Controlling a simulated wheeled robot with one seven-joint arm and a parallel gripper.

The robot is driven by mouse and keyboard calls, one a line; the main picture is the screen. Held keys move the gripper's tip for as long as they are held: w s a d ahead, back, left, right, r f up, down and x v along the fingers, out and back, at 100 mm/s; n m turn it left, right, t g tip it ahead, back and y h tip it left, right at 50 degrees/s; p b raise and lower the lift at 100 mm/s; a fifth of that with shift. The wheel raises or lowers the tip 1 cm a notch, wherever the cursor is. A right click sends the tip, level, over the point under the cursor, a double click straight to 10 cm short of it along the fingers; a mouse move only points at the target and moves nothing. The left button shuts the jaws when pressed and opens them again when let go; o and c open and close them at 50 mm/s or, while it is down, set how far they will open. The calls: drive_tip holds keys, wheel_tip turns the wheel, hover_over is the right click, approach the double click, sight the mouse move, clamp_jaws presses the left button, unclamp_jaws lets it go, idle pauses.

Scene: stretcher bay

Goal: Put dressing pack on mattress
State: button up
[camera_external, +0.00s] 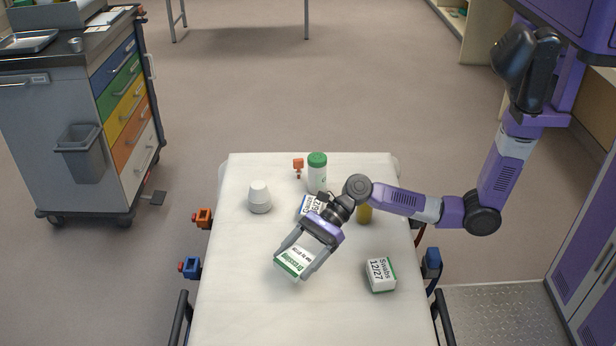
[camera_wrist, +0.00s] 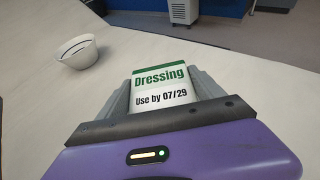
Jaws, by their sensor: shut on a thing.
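The dressing pack (camera_external: 294,262) is white with a green band and dark print. My gripper (camera_external: 298,254) is shut on it over the white mattress (camera_external: 240,310). In the wrist view the dressing pack (camera_wrist: 160,86) sits between the two grey fingers of my gripper (camera_wrist: 160,92), with its label reading "Dressing" and "Use by 07/29". The mattress (camera_wrist: 40,110) shows around it as a pale surface. I cannot tell whether the pack touches the mattress or is held just above it.
A swabs box (camera_external: 380,274) lies right of my gripper. A white cup-like object (camera_external: 259,197), a green-capped bottle (camera_external: 317,172), a small orange item (camera_external: 298,165) and a blue-and-white box (camera_external: 310,205) stand farther back. The mattress's front left is clear. A drawer cart (camera_external: 90,120) stands left.

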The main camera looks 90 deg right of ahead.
drive_tip(key=shift+f+b, duration=0.65)
drive_tip(key=shift+f, duration=2.5)
drive_tip(key=shift+f, duration=0.2)
drive_tip(key=o, duration=1.3)
drive_tip(key=shift+o, duration=0.2)
drive_tip(key=shift+r, duration=0.2)
drive_tip(key=p+v, duration=0.1)
drive_tip(key=v, duration=1.1)
drive_tip(key=shift+p, duration=0.3)
